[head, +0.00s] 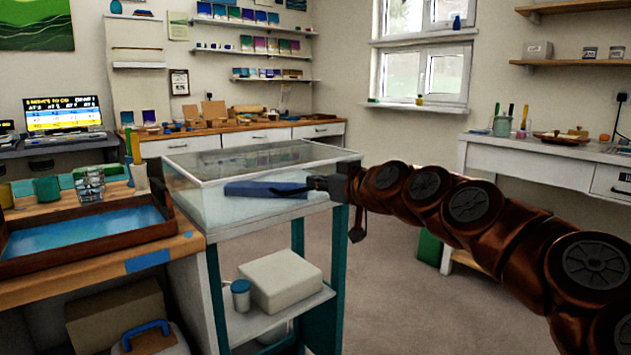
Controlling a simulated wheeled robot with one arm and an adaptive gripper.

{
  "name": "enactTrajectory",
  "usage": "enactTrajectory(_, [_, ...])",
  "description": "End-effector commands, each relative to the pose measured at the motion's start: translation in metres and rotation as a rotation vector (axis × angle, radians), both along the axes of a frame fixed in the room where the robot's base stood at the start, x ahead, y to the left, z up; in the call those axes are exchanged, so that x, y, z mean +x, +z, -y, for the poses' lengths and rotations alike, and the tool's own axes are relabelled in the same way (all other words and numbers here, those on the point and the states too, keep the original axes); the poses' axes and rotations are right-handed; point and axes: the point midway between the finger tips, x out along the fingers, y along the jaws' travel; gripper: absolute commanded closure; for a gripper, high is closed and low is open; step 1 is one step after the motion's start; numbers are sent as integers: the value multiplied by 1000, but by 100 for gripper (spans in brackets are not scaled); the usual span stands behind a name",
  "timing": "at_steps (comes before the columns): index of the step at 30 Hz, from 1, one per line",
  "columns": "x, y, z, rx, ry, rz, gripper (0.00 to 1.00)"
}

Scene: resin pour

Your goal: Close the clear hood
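The clear hood (250,158) sits on a white-topped stand with teal legs (298,240), left of the picture's middle. It has see-through walls and a pale-edged clear top. A flat blue piece (255,188) shows at its front side; I cannot tell whether it is on the hood or inside it. My gripper (297,188) reaches in from the right and is at the hood's front, with a dark finger overlapping the right end of the blue piece. Whether it touches is unclear. The gripper is small and dark here, so its opening cannot be made out.
A wooden tray with blue resin (85,238) lies on the bench at left, with a clear cup (90,186) behind it. A white box (281,280) and a blue-lidded jar (241,295) are on the stand's lower shelf. The floor (390,270) right of the stand is clear.

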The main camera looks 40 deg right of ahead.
Motion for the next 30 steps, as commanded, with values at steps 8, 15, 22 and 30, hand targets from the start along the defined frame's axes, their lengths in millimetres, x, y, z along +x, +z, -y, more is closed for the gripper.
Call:
enactTrajectory(8, [5,-38,-7,16,48,-74,100])
enactTrajectory(15, [7,-15,-6,15,44,-67,100])
enactTrajectory(22, [6,38,-13,-5,24,-38,100])
enactTrajectory(30, [3,84,-14,-10,9,-13,100])
